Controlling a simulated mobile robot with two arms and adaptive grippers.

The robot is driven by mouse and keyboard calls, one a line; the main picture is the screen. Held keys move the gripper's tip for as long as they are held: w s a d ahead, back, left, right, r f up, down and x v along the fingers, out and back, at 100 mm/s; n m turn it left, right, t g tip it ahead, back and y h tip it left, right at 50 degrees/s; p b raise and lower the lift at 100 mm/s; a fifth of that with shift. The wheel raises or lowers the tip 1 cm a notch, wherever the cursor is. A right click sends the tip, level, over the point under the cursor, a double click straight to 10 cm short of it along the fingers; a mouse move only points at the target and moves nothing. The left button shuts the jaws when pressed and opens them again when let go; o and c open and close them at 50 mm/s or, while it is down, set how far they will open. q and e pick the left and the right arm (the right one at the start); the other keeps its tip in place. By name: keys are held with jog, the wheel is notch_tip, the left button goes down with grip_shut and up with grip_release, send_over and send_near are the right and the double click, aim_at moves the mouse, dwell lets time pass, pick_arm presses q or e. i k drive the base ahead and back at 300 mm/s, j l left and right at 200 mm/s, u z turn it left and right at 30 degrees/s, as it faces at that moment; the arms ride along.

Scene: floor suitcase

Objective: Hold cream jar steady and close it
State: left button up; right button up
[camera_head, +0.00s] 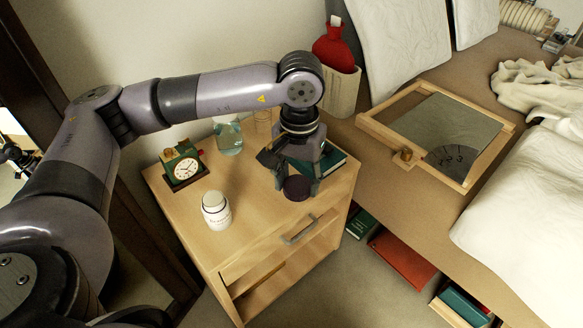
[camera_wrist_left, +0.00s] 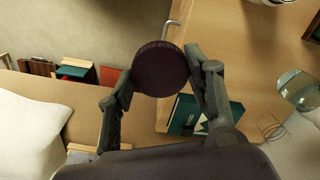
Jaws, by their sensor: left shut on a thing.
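The white cream jar (camera_head: 216,212) stands upright on the wooden nightstand (camera_head: 255,215), near its front left. Part of a pale round thing, probably the jar (camera_wrist_left: 272,2), shows at the top edge of the left wrist view. My left gripper (camera_head: 292,180) is shut on a dark round lid (camera_head: 297,188), above the right part of the nightstand and apart from the jar. The lid also shows between the fingers in the left wrist view (camera_wrist_left: 160,68). My right gripper is not in view.
A green book (camera_head: 332,159) lies behind the gripper. A wooden framed tray (camera_head: 460,125) lies on the bed. The nightstand top between jar and gripper is clear.

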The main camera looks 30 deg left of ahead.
aim_at(216, 209)
jog(key=i+l, duration=0.15)
jog(key=l, duration=0.15)
jog(key=i+l, duration=0.15)
jog(key=l, duration=0.2)
jog(key=i+l+u, duration=0.1)
jog(key=l, duration=0.2)
jog(key=u, duration=2.15)
jog(key=i+l, duration=0.05)
jog(key=l, duration=0.05)
